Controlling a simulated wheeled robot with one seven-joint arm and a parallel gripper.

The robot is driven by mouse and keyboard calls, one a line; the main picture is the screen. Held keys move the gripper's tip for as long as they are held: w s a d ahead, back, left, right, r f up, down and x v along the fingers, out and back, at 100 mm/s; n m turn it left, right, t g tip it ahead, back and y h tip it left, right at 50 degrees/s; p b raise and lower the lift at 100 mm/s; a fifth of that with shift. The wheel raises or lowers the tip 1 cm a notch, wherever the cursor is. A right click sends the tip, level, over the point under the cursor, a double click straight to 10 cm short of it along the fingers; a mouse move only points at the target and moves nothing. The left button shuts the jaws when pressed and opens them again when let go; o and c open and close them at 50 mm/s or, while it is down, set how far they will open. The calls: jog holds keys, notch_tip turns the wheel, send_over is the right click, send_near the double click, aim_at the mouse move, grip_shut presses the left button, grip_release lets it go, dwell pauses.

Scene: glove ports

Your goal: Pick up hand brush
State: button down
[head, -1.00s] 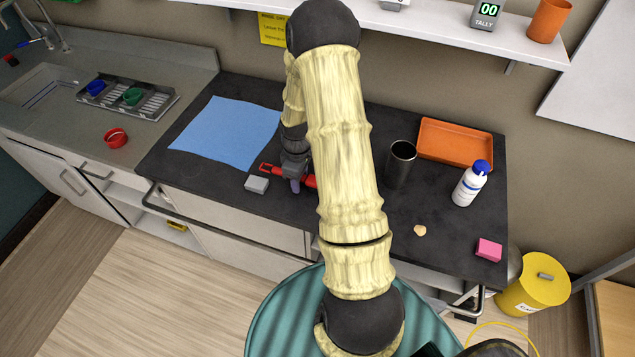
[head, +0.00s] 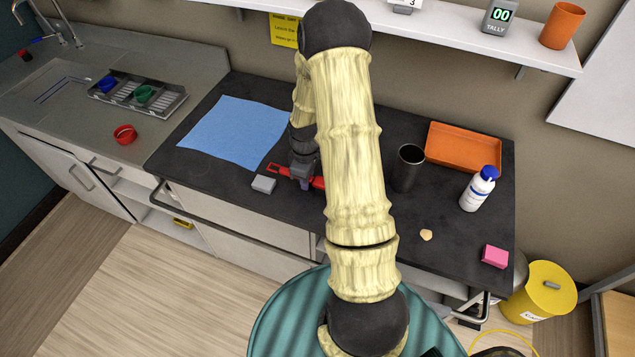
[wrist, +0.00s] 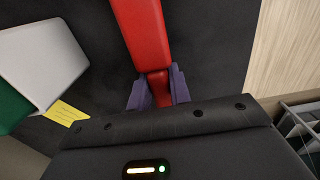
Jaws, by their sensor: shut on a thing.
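The hand brush is red and lies on the dark worktop, left of my upper arm in the head view (head: 318,183). Its handle with a slot shows at the left, and my arm hides part of it. In the wrist view the red brush (wrist: 145,35) runs from the top edge down to between my purple fingers. My gripper (wrist: 159,90) is shut on the narrow part of the brush, one finger on each side. In the head view my gripper (head: 301,182) is low over the worktop. I cannot tell whether the brush is clear of the surface.
A black cup (head: 408,168), orange tray (head: 464,146), white bottle (head: 478,190) and pink block (head: 495,256) stand to the right. The worktop's front edge is close.

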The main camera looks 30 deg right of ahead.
jog(key=shift+r, duration=0.15)
notch_tip(320, 180, up, 10)
jog(key=shift+f+b, duration=0.1)
jog(key=shift+b, duration=0.7)
